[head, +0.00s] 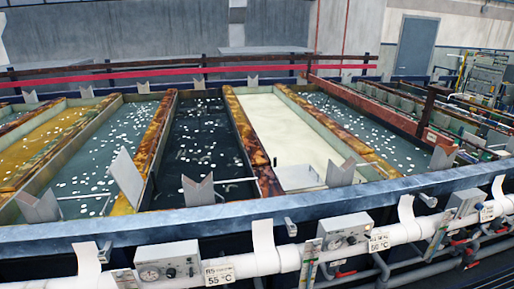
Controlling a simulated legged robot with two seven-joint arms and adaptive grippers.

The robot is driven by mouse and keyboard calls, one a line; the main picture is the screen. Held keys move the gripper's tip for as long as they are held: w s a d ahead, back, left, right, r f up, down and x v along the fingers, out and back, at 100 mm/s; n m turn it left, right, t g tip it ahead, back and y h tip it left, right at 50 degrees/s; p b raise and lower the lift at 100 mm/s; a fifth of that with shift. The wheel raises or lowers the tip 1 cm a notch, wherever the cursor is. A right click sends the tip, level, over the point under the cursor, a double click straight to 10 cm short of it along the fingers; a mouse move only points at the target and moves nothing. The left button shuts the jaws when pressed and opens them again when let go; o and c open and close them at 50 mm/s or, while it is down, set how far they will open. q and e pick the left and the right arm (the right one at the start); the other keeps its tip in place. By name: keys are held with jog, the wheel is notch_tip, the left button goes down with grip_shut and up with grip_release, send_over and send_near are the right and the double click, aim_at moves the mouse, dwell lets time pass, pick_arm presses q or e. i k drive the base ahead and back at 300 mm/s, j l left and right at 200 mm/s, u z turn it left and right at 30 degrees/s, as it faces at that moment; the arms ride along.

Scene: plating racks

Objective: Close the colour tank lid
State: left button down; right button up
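Several long open tanks lie side by side. I see a yellow tank (45,140), a teal tank (95,155), a dark tank (203,140), a cream tank (285,130) and a teal tank at the right (365,130). I cannot tell which is the colour tank. A pale flat panel (126,178) stands tilted at the near end of the left teal tank; I cannot tell if it is the lid. A flat light plate (298,178) lies at the near end of the cream tank. Neither of my grippers is in view.
A blue front rail (250,212) runs across the near side. Below it are a white pipe (290,258), control boxes (168,262) and red-handled valves. Notched grey brackets (200,190) stand along the tank ends. A red barrier (150,72) and a grey door (415,45) are behind.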

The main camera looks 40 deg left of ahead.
aim_at(124, 171)
jog(key=k+j, duration=0.15)
jog(key=j, duration=0.25)
jog(key=k+j+u, duration=0.1)
jog(key=j, duration=0.35)
jog(key=k+j, duration=0.15)
jog(key=j, duration=0.25)
jog(key=k+j+u, duration=0.15)
jog(key=j, duration=0.3)
jog(key=i, duration=0.05)
